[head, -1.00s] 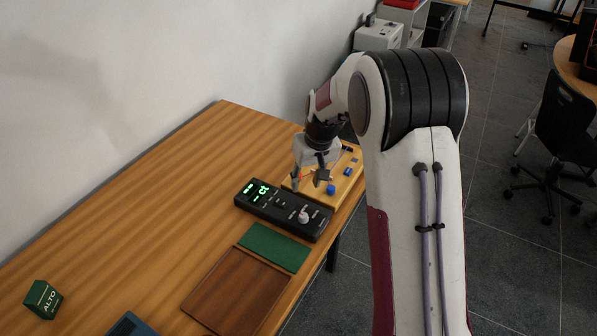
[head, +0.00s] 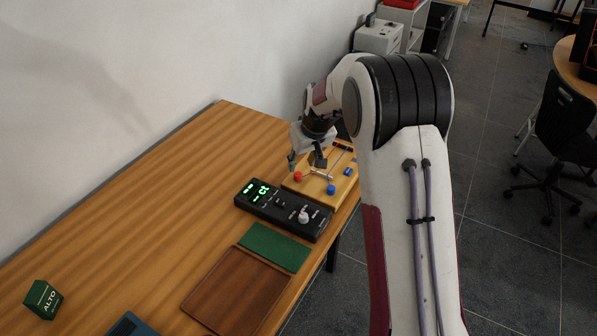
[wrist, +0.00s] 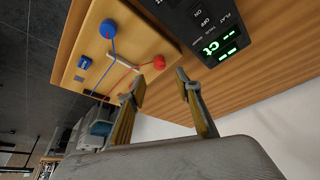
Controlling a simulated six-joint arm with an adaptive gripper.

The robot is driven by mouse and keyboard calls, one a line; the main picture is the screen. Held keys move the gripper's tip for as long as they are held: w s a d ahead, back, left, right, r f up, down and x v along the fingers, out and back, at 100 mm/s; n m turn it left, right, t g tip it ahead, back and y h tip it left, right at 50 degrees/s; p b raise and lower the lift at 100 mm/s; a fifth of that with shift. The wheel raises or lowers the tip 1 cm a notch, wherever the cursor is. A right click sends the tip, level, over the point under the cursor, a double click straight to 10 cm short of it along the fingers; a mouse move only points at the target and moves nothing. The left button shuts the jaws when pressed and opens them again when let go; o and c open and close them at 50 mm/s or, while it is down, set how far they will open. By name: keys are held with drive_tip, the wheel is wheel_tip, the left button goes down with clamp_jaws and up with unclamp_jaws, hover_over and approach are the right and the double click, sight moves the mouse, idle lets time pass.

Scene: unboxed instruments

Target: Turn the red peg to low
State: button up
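The red peg (head: 298,176) has a round red head and stands near the left edge of a yellow wooden board (head: 312,196). In the wrist view the red peg (wrist: 159,62) shows just beyond my fingertips, with a thin red cord or line running from it. My gripper (head: 306,163) is above the board, close to the red peg. In the wrist view my gripper (wrist: 161,83) is open, its two fingers apart with nothing between the tips. A blue round-headed peg (wrist: 108,29) and a blue block-shaped knob (wrist: 85,62) are on the same board. No "low" mark is legible.
A black instrument (head: 262,212) with a green lit display and a pale knob sits right beside the board. A green mat (head: 273,247) and a brown tray (head: 237,290) lie nearer. A green ALTO box (head: 43,299) is far left. The table's left part is clear.

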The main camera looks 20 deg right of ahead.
sight(297, 174)
drive_tip(key=shift+x, duration=3.45)
clamp_jaws()
